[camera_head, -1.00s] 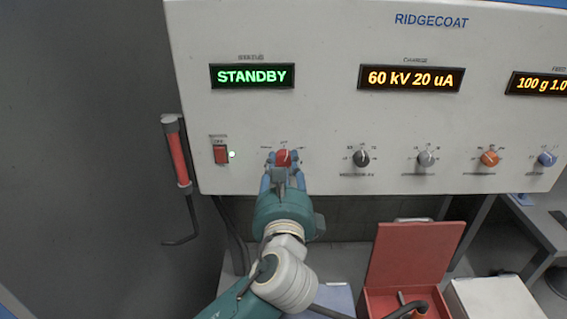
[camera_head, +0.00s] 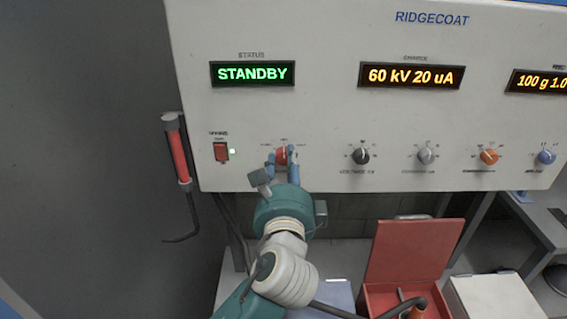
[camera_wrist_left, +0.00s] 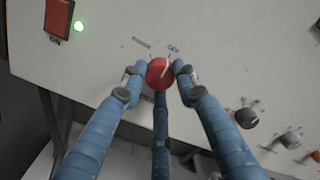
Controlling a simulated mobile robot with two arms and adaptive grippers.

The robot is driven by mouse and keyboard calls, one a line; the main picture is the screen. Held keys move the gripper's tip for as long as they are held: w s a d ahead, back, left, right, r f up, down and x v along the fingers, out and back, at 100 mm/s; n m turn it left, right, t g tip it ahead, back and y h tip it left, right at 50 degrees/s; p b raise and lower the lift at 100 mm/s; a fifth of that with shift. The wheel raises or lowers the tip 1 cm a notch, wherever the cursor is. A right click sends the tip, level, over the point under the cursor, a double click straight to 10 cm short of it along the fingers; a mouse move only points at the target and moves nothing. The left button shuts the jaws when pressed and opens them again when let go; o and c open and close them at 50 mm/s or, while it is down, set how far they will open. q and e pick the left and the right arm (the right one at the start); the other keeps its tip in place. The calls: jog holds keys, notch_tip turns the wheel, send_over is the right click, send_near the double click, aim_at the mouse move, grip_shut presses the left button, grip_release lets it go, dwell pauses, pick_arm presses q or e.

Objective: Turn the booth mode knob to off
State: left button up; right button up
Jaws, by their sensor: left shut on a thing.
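The red booth mode knob (camera_head: 282,156) is at the lower left of the white control panel (camera_head: 320,120). My left gripper (camera_head: 282,155) is shut on this knob, with its blue fingers around it. In the left wrist view the gripper (camera_wrist_left: 160,75) has a finger on each side of the red knob (camera_wrist_left: 160,72) and a third below it. The knob's white pointer line slants up and right there, toward a small label above. My right gripper is out of view.
The status display (camera_head: 252,74) reads STANDBY. A red rocker switch (camera_head: 221,151) with a lit green lamp is left of the knob. Black (camera_head: 361,156), grey (camera_head: 426,156), orange (camera_head: 489,157) and blue knobs follow to the right. An open red box (camera_head: 400,262) stands below.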

pick_arm(q)
jog(key=shift+d+f, duration=0.1)
jog(key=shift+f, duration=0.3)
jog(key=o, duration=1.2)
jog(key=shift+c, duration=0.2)
jog(key=shift+d+r, duration=0.1)
jog(key=shift+r, duration=0.1)
jog(key=s, duration=1.2)
